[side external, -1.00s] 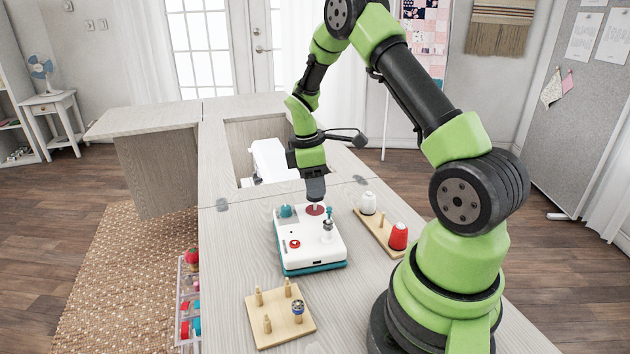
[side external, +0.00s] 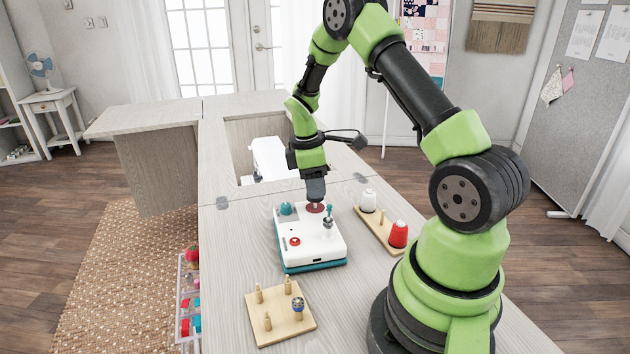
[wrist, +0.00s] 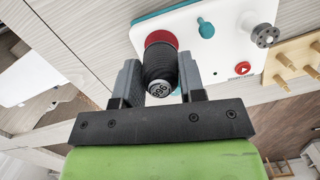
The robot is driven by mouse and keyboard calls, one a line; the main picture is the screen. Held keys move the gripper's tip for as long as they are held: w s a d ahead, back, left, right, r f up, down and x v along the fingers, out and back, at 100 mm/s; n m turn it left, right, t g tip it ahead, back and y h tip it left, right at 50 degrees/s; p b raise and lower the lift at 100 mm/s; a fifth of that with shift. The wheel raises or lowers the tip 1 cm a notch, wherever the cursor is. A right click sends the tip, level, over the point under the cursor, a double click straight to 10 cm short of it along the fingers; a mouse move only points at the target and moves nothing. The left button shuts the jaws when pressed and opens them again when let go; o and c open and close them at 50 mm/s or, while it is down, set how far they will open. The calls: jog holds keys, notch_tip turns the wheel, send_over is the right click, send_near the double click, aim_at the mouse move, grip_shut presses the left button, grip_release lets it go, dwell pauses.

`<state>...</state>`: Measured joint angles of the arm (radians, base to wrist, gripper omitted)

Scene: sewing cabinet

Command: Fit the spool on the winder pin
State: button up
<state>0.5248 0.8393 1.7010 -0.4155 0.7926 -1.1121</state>
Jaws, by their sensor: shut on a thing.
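The winder is a white box with a teal base (side external: 309,250) on the table. A red disc (side external: 315,209) is on its top, and it also shows in the wrist view (wrist: 160,38). My gripper (side external: 316,199) points down just above this disc. In the wrist view my gripper (wrist: 160,88) is shut on a dark spool (wrist: 160,68) with a pale, printed end. The spool lies in line with the red disc; I cannot tell whether they touch.
A teal knob (side external: 285,209), a metal post (side external: 327,223) and a red button (side external: 295,244) stand on the winder. A peg board (side external: 263,300) with a patterned spool (side external: 298,304) is in front. A rack with white (side external: 368,202) and red cones (side external: 398,235) is at right.

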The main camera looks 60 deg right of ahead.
jog(key=shift+f, duration=1.15)
dwell(1.4)
jog(key=o, duration=1)
jog(key=r, duration=0.6)
jog(key=w+r, duration=0.1)
jog(key=r, duration=0.2)
jog(key=shift+w+a+r, duration=0.1)
jog(key=shift+a+r, duration=0.3)
